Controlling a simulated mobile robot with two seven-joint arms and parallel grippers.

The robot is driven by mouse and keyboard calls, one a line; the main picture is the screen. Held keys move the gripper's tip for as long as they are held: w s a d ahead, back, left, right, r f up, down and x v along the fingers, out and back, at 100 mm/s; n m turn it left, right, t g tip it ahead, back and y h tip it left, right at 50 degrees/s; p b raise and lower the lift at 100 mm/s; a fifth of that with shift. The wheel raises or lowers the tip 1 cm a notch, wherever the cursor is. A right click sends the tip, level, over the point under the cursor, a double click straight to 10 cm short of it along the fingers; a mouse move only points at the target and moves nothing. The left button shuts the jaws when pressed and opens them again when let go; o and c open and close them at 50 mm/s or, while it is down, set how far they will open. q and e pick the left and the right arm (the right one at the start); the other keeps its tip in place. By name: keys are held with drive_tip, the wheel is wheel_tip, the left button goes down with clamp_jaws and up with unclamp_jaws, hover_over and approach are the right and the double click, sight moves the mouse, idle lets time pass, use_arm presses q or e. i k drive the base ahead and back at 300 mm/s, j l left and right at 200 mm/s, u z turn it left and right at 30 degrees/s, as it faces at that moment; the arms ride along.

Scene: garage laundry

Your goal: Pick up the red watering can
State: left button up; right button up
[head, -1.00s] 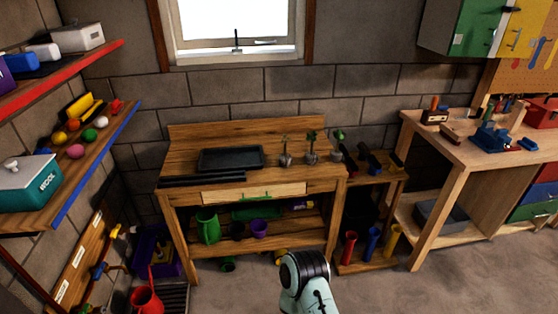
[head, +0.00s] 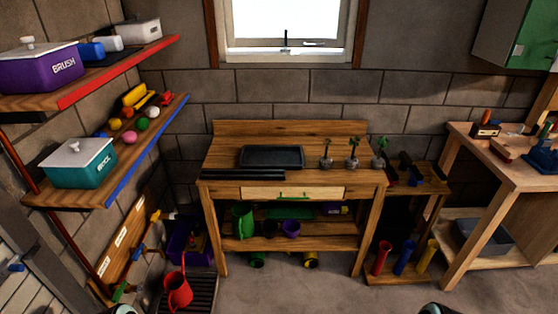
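The red watering can (head: 178,290) is at the lower left of the head view. It stands on a dark slatted tray or grate (head: 204,292) on the floor, left of the wooden potting bench (head: 290,192). A thin red part of it rises above its body. Neither of my grippers shows in the head view.
A purple bin (head: 190,245) stands just behind the can. A wall rack with hanging tools (head: 130,240) is to its left, under a blue-edged shelf (head: 150,150). The floor (head: 310,290) in front of the bench is clear.

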sight(180, 294)
drive_tip(key=i+l+u, duration=0.1)
drive_tip(key=i+u, duration=0.35)
drive_tip(key=i, duration=0.8)
drive_tip(key=i+j, duration=0.15)
drive_tip(key=i+j+u, duration=0.1)
drive_tip(key=j, duration=0.25)
